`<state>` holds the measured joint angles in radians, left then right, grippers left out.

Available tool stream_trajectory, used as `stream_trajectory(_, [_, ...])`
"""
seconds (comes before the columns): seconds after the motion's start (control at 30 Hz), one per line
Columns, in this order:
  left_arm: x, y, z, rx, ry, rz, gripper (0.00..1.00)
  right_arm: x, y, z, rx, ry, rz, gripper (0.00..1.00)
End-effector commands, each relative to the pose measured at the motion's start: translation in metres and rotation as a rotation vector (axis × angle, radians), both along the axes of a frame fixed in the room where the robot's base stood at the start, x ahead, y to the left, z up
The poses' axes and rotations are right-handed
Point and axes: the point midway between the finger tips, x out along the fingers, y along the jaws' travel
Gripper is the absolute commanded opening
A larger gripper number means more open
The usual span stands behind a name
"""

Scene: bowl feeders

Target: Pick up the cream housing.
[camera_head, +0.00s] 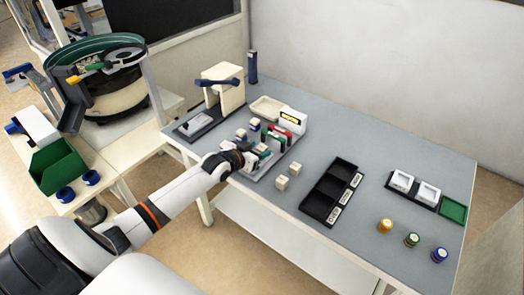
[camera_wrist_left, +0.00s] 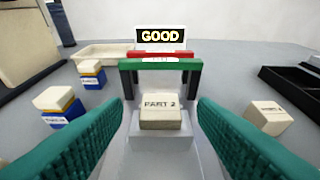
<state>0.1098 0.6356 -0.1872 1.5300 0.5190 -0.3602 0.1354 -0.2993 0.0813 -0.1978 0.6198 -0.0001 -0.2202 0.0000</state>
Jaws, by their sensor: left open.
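A cream housing (camera_wrist_left: 162,112) marked PART 2 sits on a pale fixture block (camera_wrist_left: 160,143), in the middle of the left wrist view. My left gripper (camera_wrist_left: 162,121) is open, with one green-padded finger on each side of the housing. Gaps show between the fingers and the housing in that view. In the head view my left gripper (camera_head: 247,155) is over the pale fixture at the table's left part and hides part of it. My right gripper is not in view.
A green and red frame (camera_wrist_left: 160,66) and a GOOD display (camera_wrist_left: 161,37) stand just behind the housing. Cream-topped blue blocks (camera_wrist_left: 58,105) stand to the left. A loose cream block (camera_wrist_left: 268,117) lies to the right. A black compartment tray (camera_head: 331,190) is farther right.

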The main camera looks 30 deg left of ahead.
Motion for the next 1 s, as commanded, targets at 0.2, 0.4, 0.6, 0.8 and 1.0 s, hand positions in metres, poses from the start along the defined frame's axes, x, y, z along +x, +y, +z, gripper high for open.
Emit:
stream_trajectory(0.2, [0.000, 0.000, 0.000, 0.000, 0.000, 0.000, 0.33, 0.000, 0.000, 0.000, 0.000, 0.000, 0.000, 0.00])
stream_trajectory(0.4, [-0.001, 0.000, 0.000, 0.000, 0.000, 0.000, 0.01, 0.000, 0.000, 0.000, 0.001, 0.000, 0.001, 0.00])
stream_trajectory(0.6, [-0.001, 0.000, 0.001, 0.000, 0.000, 0.000, 0.01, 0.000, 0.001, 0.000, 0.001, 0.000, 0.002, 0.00])
stream_trajectory(0.8, [0.000, 0.000, 0.024, 0.003, -0.002, -0.001, 0.01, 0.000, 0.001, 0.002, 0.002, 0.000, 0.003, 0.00])
stream_trajectory(1.0, [0.000, 0.000, 0.065, 0.003, -0.003, -0.001, 0.01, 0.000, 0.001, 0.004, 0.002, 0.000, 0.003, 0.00])
